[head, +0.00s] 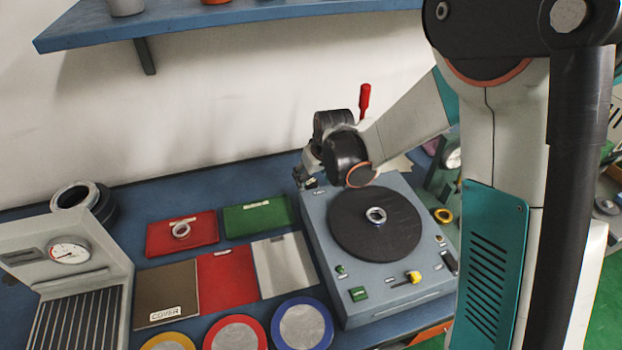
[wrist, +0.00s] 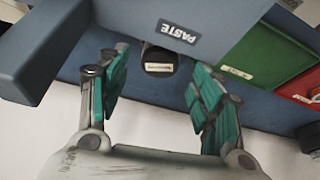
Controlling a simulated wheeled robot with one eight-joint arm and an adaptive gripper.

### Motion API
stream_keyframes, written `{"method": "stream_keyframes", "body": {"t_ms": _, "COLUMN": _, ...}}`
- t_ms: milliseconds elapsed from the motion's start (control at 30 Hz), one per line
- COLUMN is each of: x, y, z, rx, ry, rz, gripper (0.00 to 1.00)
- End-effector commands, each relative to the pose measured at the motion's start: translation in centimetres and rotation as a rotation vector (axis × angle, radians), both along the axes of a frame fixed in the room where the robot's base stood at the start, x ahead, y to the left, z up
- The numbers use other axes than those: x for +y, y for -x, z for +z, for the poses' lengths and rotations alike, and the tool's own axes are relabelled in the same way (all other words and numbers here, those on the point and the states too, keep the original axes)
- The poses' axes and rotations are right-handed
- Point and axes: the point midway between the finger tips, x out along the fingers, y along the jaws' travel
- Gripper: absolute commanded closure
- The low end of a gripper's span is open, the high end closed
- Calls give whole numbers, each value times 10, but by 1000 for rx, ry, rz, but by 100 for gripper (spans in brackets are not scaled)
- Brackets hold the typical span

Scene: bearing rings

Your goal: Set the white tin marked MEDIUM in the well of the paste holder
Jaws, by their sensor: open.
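My gripper (wrist: 160,88) is open, its two teal-padded fingers spread apart. In the head view my gripper (head: 303,178) is at the far left corner of the blue-grey machine. A PASTE label (wrist: 178,33) is on a blue-grey surface in the wrist view. Just below it, between the fingers in the picture, is a dark round thing (wrist: 160,53) with a pale label strip; the print is too small to read. I cannot tell whether this is the holder's well or a tin in it. No tin clearly marked MEDIUM can be made out.
The machine (head: 385,293) carries a black turntable (head: 350,235) with a metal ring (head: 376,215). Left of it are a green mat (head: 258,217), red mats and a gauge stand (head: 75,268). A blue shelf (head: 240,24) hangs on the wall above. A red-handled tool (head: 364,98) stands behind my arm.

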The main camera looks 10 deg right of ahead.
Motion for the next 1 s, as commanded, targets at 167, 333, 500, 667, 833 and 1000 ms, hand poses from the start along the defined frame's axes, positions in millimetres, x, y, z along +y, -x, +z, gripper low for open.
{"method": "stream_keyframes", "body": {"t_ms": 167, "x": -5, "y": 14, "z": 37, "rx": 0, "ry": 0, "rz": 0, "gripper": 40}}
{"method": "stream_keyframes", "body": {"t_ms": 333, "x": -7, "y": 22, "z": 56, "rx": 0, "ry": 0, "rz": 0, "gripper": 40}}
{"method": "stream_keyframes", "body": {"t_ms": 500, "x": -8, "y": 25, "z": 63, "rx": 0, "ry": 0, "rz": 0, "gripper": 40}}
{"method": "stream_keyframes", "body": {"t_ms": 667, "x": -10, "y": 27, "z": 68, "rx": -2, "ry": 0, "rz": -4, "gripper": 40}}
{"method": "stream_keyframes", "body": {"t_ms": 833, "x": -23, "y": 44, "z": 93, "rx": -20, "ry": -4, "rz": -33, "gripper": 40}}
{"method": "stream_keyframes", "body": {"t_ms": 1000, "x": -42, "y": 72, "z": 128, "rx": -47, "ry": -9, "rz": -75, "gripper": 40}}
